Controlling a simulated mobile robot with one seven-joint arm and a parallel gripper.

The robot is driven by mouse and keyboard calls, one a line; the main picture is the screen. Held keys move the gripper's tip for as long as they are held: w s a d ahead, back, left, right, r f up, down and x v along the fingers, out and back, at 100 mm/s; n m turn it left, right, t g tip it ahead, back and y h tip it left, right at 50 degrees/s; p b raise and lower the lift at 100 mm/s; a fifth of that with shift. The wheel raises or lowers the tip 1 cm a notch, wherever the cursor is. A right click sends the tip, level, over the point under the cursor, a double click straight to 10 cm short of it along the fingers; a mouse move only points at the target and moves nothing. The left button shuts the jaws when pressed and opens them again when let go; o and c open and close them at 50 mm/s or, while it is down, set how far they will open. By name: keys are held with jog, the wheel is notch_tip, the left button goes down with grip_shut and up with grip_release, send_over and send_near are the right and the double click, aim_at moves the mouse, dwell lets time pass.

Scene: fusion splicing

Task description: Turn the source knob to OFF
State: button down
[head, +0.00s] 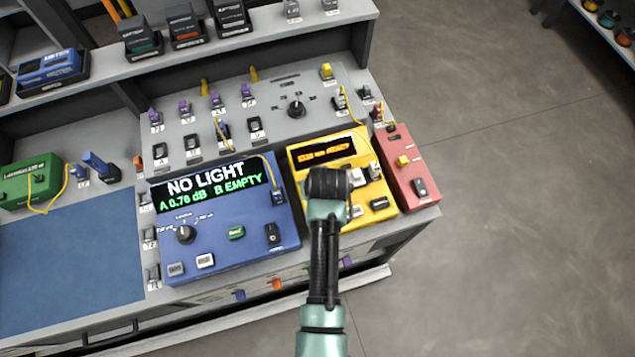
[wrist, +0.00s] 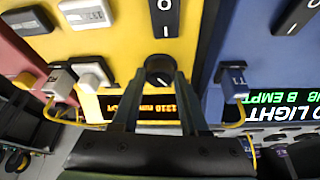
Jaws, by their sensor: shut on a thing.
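The yellow source box (head: 299,173) stands on the bench at centre right in the head view, with a lit amber display (head: 326,152). Its round black knob (wrist: 160,68) shows in the wrist view on the yellow face. My gripper (wrist: 160,80) has its two fingers on either side of the knob and is shut on it. In the head view my gripper (head: 328,190) comes down over the yellow box and hides the knob. The knob's setting and any labels around it are not readable.
A blue meter (head: 215,258) reading "NO LIGHT" stands close on the left. A red box (head: 404,165) stands close on the right. A black rocker switch (wrist: 165,18) is near the knob. Yellow fibre cables (wrist: 232,118) run beside the box.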

jog(key=shift+d+n+y, duration=0.1)
jog(key=shift+n+y, duration=0.3)
jog(key=shift+n, duration=0.5)
jog(key=shift+c, duration=2.1)
grip_release()
jog(key=shift+r, duration=0.1)
jog(key=v, duration=1.2)
jog(key=shift+r, duration=0.4)
jog(key=shift+d+r, duration=0.1)
